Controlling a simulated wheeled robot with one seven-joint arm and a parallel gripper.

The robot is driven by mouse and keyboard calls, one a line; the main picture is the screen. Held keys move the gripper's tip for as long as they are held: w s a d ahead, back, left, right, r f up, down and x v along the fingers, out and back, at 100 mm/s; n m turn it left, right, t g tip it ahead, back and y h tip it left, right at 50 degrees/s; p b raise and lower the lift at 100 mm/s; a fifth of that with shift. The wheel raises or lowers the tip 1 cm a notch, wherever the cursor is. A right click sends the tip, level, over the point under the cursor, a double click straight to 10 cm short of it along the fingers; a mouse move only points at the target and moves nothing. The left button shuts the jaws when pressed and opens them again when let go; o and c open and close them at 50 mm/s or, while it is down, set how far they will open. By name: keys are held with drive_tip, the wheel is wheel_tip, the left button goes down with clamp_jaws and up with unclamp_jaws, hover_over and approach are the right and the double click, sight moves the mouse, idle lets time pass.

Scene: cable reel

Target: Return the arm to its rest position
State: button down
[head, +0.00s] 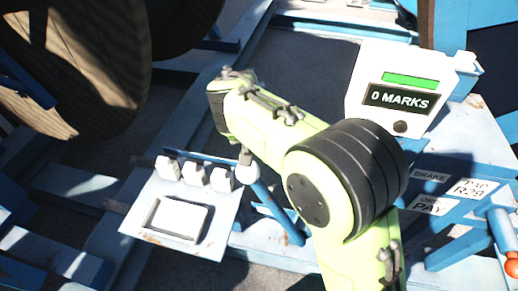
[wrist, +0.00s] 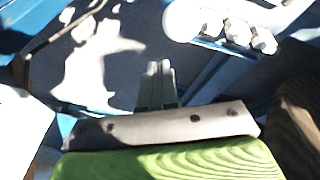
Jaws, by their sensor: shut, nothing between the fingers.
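My green arm (head: 268,118) with a black joint reaches across the head view from the lower right to the upper left and is bent. My gripper (wrist: 159,78) shows in the wrist view as two grey fingers close together, shut and empty, pointing away over dark, sunlit floor. In the head view I cannot make out the gripper; the arm seems to hide it. The fingers appear to touch nothing.
A white counter box (head: 403,90) reading "0 MARKS" stands right of my arm. A white plate with several white knobs (head: 195,172) lies left of it. A large wooden reel (head: 75,55) is at the upper left. Blue frame rails surround my arm.

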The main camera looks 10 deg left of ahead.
drive_tip(key=shift+s+d+r, duration=0.2)
drive_tip(key=shift+r, duration=0.35)
drive_tip(key=shift+a, duration=0.1)
drive_tip(key=s+d+r+m+t+b, duration=0.1)
drive_tip(key=s+d+r+b, duration=0.2)
drive_tip(key=d, duration=0.8)
drive_tip(key=s+d+r+m, duration=0.25)
drive_tip(key=s+d, duration=0.25)
drive_tip(key=d, duration=0.5)
drive_tip(key=s+d+f+b, duration=0.1)
drive_tip(key=s+d+f, duration=0.1)
drive_tip(key=s, duration=0.5)
drive_tip(key=s+d+f+m, duration=0.1)
drive_tip(key=s+d+f, duration=0.2)
drive_tip(key=s, duration=0.3)
drive_tip(key=shift+s+d+f+t+y+b, duration=0.15)
drive_tip(key=shift+s+d+t+y+b, duration=0.2)
drive_tip(key=shift+d, duration=0.5)
